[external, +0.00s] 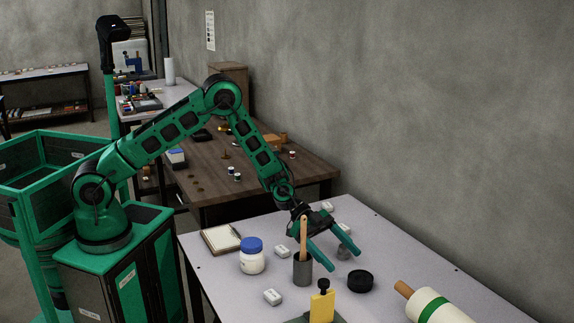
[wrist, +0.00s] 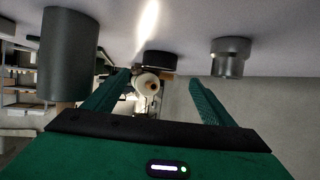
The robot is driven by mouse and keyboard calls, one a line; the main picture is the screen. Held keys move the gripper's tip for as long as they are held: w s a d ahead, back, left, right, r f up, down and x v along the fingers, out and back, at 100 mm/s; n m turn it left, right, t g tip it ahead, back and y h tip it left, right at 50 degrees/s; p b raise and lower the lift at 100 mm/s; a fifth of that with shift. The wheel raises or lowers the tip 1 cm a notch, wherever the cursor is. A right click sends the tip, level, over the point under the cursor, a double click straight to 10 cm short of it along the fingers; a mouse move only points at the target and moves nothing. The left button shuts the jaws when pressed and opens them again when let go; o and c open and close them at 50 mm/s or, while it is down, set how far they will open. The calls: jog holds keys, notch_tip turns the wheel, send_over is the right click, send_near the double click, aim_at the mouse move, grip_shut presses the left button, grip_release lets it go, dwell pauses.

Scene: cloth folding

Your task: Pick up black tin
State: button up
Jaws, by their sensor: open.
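The black tin (external: 360,281) is a low round dark disc on the light grey table, in front of my gripper (external: 345,260) in the external view. In the wrist view, which looks upside down, the tin (wrist: 158,61) lies ahead, between the lines of the two green fingers. My gripper (wrist: 161,78) is open, with nothing between its fingers. The fingers reach low over the table and appear short of the tin; the exact gap is hard to tell.
A small grey metal piece (external: 343,254) stands by the fingers. A grey cup (external: 303,270) with a wooden-handled tool stands left.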

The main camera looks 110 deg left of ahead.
aim_at(356, 274)
jog(key=x, duration=0.8)
jog(key=shift+s+f, duration=0.15)
jog(key=shift+f, duration=0.15)
jog(key=shift+a, duration=0.1)
jog(key=c, duration=1.4)
